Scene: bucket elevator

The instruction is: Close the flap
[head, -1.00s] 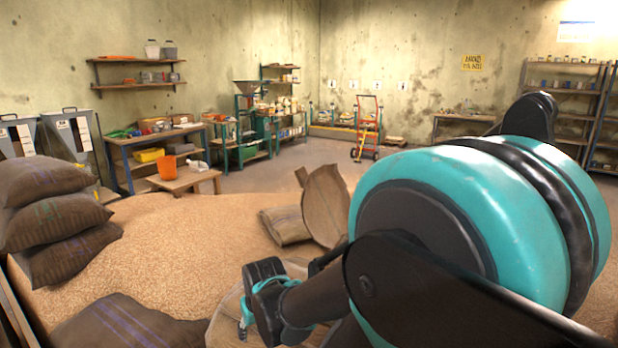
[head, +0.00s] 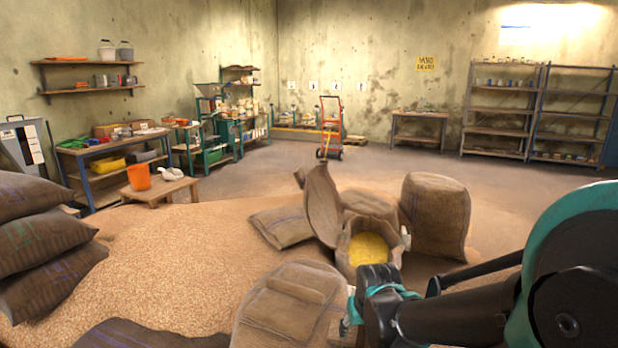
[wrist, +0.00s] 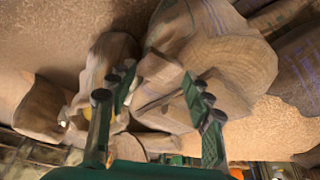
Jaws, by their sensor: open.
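An open sack with yellow contents (head: 367,250) stands on the grain heap. A stiff brown flap (head: 322,205) stands up at its left rim, turned back from the mouth. A closed sack with a folded top (head: 288,300) lies in front of it. My gripper (head: 362,302) is just right of this nearer sack and in front of the open one. In the wrist view my gripper (wrist: 157,100) has its green fingers spread, with folded sack cloth (wrist: 165,85) seen between and beyond them. Whether they touch it, I cannot tell. The open sack (wrist: 75,115) is partly hidden by the left finger.
A full sack (head: 435,215) stands behind the open one, and another (head: 282,227) lies to its left. Stacked sacks (head: 40,235) are at far left. A low table (head: 160,190) with an orange bucket (head: 139,177) is behind the grain.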

